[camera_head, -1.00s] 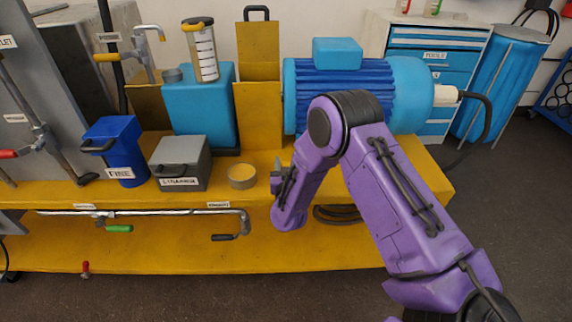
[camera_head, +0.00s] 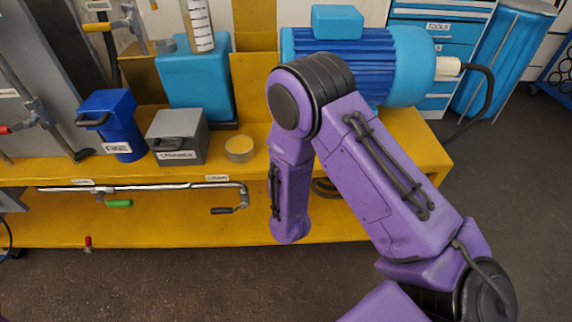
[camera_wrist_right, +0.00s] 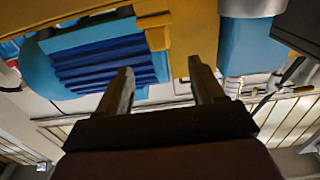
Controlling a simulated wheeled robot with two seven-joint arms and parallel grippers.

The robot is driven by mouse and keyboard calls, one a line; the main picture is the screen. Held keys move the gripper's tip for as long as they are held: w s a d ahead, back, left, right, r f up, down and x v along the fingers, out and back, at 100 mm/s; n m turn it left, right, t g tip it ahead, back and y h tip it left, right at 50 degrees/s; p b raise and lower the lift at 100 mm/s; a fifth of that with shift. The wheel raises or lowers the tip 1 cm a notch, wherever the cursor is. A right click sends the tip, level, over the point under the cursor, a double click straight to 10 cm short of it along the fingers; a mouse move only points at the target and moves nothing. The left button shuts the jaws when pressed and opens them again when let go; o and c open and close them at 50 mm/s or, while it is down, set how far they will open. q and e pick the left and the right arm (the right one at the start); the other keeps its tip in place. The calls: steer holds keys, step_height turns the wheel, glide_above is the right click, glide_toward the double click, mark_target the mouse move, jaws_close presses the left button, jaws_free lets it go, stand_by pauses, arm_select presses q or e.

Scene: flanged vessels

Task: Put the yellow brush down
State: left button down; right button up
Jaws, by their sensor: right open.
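I see no yellow brush in either view. My right gripper (camera_wrist_right: 163,84) is open in the right wrist view, with nothing between its two fingers. In the head view my purple right arm stands in front of the yellow bench (camera_head: 160,226), and its gripper is hidden. My left gripper is in neither view. A low round tan-yellow piece (camera_head: 240,149) lies on the bench beside a grey box (camera_head: 177,137) with a lettered label.
A blue ribbed motor (camera_head: 345,75) stands behind my right arm and also shows in the wrist view (camera_wrist_right: 100,62). A blue box (camera_head: 112,125) labelled FINE stands at the left. A metal pipe (camera_head: 140,187) runs along the bench front. Dark floor is clear at the right.

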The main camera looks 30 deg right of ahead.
steer(key=s+f+g+y, duration=0.4)
steer(key=s+f+g, duration=0.3)
steer(key=s+f, duration=0.9)
steer(key=s+a+f+g+y, duration=0.1)
steer(key=s+f+g, duration=0.4)
steer(key=s, duration=0.8)
steer(key=shift+s+f+m+y, duration=0.3)
steer(key=shift+f+y, duration=0.2)
steer(key=shift+f, duration=0.4)
